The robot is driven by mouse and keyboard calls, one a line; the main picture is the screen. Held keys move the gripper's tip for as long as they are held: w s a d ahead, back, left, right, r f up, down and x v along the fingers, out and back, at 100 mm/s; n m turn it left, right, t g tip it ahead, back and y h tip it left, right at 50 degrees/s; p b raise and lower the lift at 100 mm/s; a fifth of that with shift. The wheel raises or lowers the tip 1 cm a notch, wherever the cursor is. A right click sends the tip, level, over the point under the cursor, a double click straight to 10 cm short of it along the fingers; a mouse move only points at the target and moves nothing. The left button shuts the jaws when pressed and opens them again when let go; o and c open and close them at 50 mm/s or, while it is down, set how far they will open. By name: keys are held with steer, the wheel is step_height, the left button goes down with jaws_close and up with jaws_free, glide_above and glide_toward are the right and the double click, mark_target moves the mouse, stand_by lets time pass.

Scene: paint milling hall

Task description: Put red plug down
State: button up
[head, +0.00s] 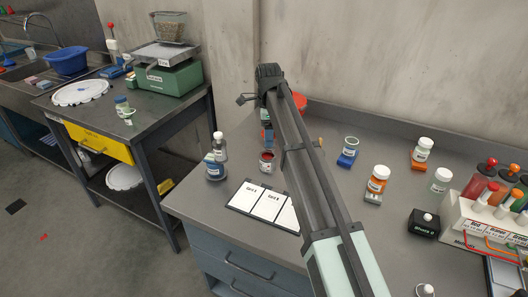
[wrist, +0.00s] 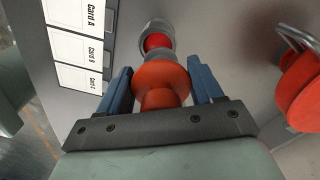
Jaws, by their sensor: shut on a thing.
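In the wrist view, my gripper (wrist: 160,82) has its two blue fingers on either side of the orange-red plug (wrist: 158,76), shut on it. The plug shows a wide round flange with a narrower knob towards me. A small grey-rimmed cup with red inside (wrist: 157,40) shows just beyond the plug; whether the plug touches it I cannot tell. In the head view, a small cup with red inside (head: 267,158) stands on the bench behind the cards. My arm hides most of my gripper and the plug there.
White cards (head: 265,203) lie at the bench front; they also show in the wrist view (wrist: 76,47). A red round thing with a metal handle (wrist: 300,88) is at right in the wrist view. Bottles (head: 216,167) stand left; jars (head: 376,184) and a plug rack (head: 490,222) stand right.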

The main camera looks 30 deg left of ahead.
steer(key=w+a+r+m, duration=0.1)
steer(key=w+a, duration=0.6)
steer(key=w, duration=0.1)
steer(key=shift+m, duration=0.8)
steer(key=shift+s+f, duration=0.2)
steer(key=shift+f, duration=4.8)
steer(key=shift+f, duration=0.15)
steer(key=o, duration=1.2)
steer(key=shift+c, duration=0.2)
step_height(320, 180, up, 12)
steer(key=shift+r, duration=0.2)
steer(key=shift+d, duration=0.1)
